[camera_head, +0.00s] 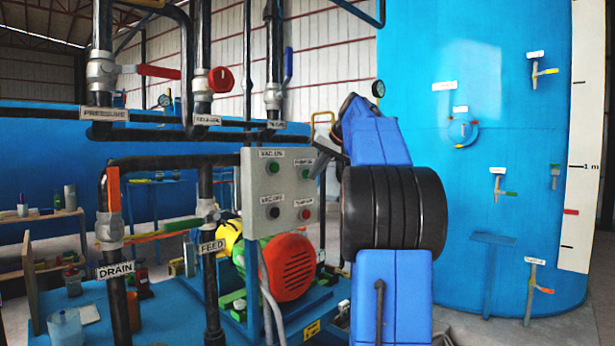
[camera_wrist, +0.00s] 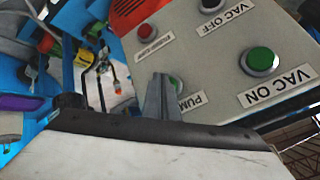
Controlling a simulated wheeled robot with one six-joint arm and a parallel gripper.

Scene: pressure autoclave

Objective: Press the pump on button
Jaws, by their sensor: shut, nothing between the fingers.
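The grey control panel (camera_head: 287,188) stands left of my arm in the head view. Its green pump on button (camera_wrist: 176,84) shows in the wrist view just right of my fingertips, partly hidden behind the fingers. Its label is partly covered too; only "PUM" reads. My gripper (camera_wrist: 160,77) is shut and empty, its fingers pointing at the panel near this button. I cannot tell whether the fingertips touch the button or panel. In the head view my gripper (camera_head: 320,152) is at the panel's upper right edge, dark and small.
The green vac on button (camera_wrist: 262,60), black vac off button (camera_wrist: 211,4) and red pump off button (camera_wrist: 145,31) share the panel. A red motor (camera_head: 289,266) sits below it. Pipes with valves stand left; a large blue tank (camera_head: 480,200) stands right.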

